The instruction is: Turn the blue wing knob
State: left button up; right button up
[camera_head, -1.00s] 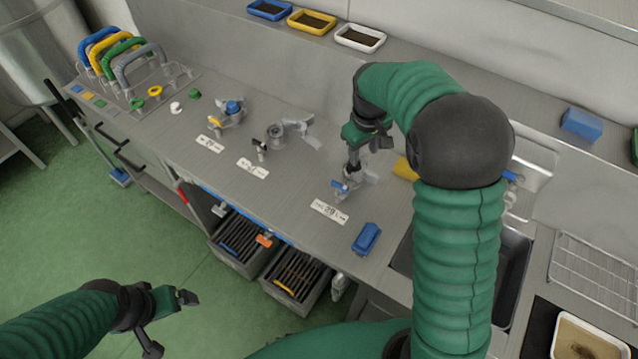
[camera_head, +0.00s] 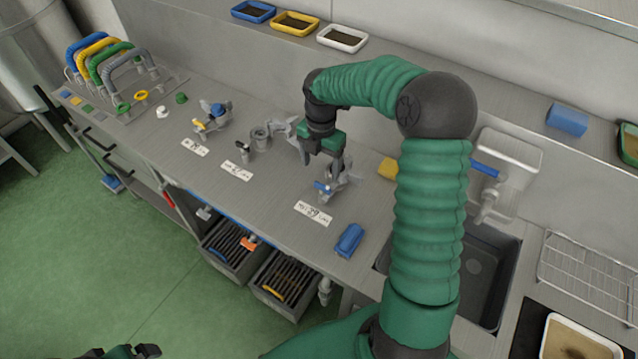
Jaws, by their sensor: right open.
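The blue wing knob (camera_head: 321,186) sits on the front of a small grey metal fitting (camera_head: 333,184) on the steel worktop, behind a white label with dark print. My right gripper (camera_head: 326,158) points down just behind and above this fitting. Its jaws are open with nothing visible between them. I cannot tell whether a finger touches the fitting, and the gripper partly hides its back. My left gripper (camera_head: 122,352) shows only as dark tips at the bottom edge, and its jaw state is unclear.
Two other fittings stand to the left, one with a blue cap (camera_head: 217,109) and yellow lever, one with a black knob (camera_head: 241,146). A blue block (camera_head: 349,240) lies at the worktop's front edge. A yellow block (camera_head: 388,168) and sink (camera_head: 480,266) are to the right.

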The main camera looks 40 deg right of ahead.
aim_at(323, 185)
jog(key=f, duration=0.5)
jog(key=d+f, duration=0.1)
jog(key=f, duration=0.2)
jog(key=shift+a+f, duration=0.15)
jog(key=shift+f, duration=0.3)
jog(key=shift+a+r, duration=0.1)
jog(key=shift+a, duration=0.1)
jog(key=shift+c, duration=0.7)
jog(key=shift+d, duration=0.2)
jog(key=c, duration=1.2)
pick_arm(q)
jog(key=shift+d, duration=0.3)
pick_arm(e)
jog(key=shift+c, duration=0.2)
